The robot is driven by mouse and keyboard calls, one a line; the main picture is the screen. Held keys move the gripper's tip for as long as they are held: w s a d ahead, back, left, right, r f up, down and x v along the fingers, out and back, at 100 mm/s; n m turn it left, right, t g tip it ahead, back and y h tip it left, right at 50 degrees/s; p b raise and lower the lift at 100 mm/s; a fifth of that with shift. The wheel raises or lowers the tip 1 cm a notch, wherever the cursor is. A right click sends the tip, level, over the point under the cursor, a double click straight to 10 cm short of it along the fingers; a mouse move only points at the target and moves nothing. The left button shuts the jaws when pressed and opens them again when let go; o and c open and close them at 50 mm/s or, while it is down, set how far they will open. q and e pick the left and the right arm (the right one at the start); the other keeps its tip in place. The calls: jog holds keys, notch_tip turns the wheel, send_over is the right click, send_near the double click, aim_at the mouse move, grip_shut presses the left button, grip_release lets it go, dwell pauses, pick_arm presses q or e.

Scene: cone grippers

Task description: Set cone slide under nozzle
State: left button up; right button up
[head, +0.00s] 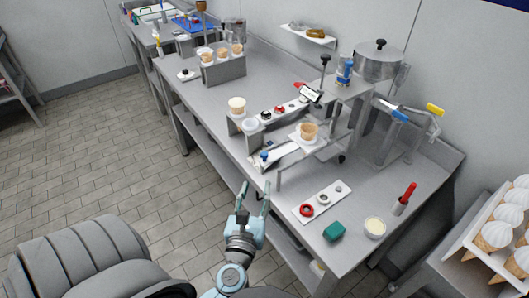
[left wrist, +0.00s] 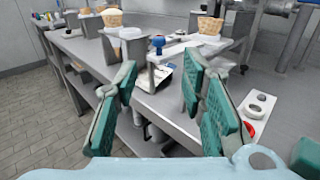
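A cone slide with a blue knob (head: 264,155) sits at the front of the metal bench, below the dispenser; the knob also shows in the left wrist view (left wrist: 158,42). A tan cone cup (head: 308,131) stands in a white holder at the slide's right. I cannot clearly pick out the nozzle. A second, cream-topped cup (head: 237,104) stands on a raised stand to the left. My left gripper (head: 254,188) is open and empty in front of the bench edge, short of the knob. Its green-padded fingers (left wrist: 160,75) spread apart below the knob in the wrist view. My right gripper is out of view.
A white panel with a red ring button (head: 306,210), a green block (head: 333,231), a cream bowl (head: 375,227) and a red-handled tool (head: 405,197) lie at the right front. A cup rack (head: 222,70) stands farther back. Floor space left of the bench is open.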

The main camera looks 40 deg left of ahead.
aim_at(264, 156)
pick_arm(q)
jog(key=p+x, duration=0.1)
jog(key=x, duration=1.3)
jog(key=shift+w+a+r, duration=0.1)
grip_shut()
